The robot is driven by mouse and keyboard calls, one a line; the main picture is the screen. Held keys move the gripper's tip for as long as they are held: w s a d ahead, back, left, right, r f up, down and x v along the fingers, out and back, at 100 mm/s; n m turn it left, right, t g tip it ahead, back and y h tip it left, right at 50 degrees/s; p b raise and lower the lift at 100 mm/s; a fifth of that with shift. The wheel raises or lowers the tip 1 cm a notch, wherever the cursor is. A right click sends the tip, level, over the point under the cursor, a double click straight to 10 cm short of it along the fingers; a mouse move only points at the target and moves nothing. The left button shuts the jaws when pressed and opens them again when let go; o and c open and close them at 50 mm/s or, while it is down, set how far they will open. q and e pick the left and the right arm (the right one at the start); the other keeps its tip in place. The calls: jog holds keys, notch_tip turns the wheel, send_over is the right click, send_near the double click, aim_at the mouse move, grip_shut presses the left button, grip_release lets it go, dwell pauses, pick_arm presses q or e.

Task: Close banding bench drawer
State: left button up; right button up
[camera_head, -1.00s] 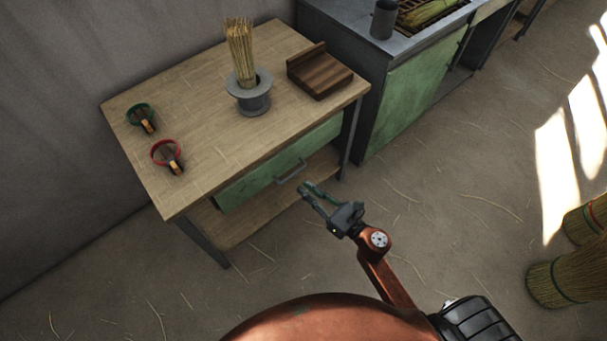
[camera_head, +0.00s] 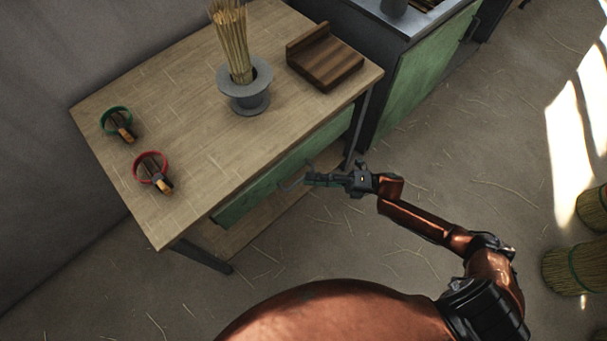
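The banding bench (camera_head: 200,150) has a pale wooden top and a green drawer front (camera_head: 255,195) under its front edge. From above I cannot tell whether the drawer stands out from the bench. A handle (camera_head: 291,184) shows on the drawer front, partly hidden by my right gripper. My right gripper (camera_head: 308,179) is at the drawer front, its fingertips close to the handle. Its fingers are seen nearly edge-on, so the gap between them and any contact are unclear. My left gripper is out of view.
On the bench top stand a grey holder (camera_head: 246,99) with a straw bundle, a brown wooden block (camera_head: 325,62), and green (camera_head: 117,122) and red (camera_head: 151,168) banded tools. A green cabinet (camera_head: 415,85) stands beyond. Brooms (camera_head: 575,270) stand at right. Floor between is open.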

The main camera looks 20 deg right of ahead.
aim_at(302, 178)
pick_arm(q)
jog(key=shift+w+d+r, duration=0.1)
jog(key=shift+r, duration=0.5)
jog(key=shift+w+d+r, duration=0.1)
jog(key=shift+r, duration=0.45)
pick_arm(e)
jog(key=shift+x, duration=1.95)
jog(key=shift+c, duration=0.5)
jog(key=shift+f, duration=0.1)
grip_shut()
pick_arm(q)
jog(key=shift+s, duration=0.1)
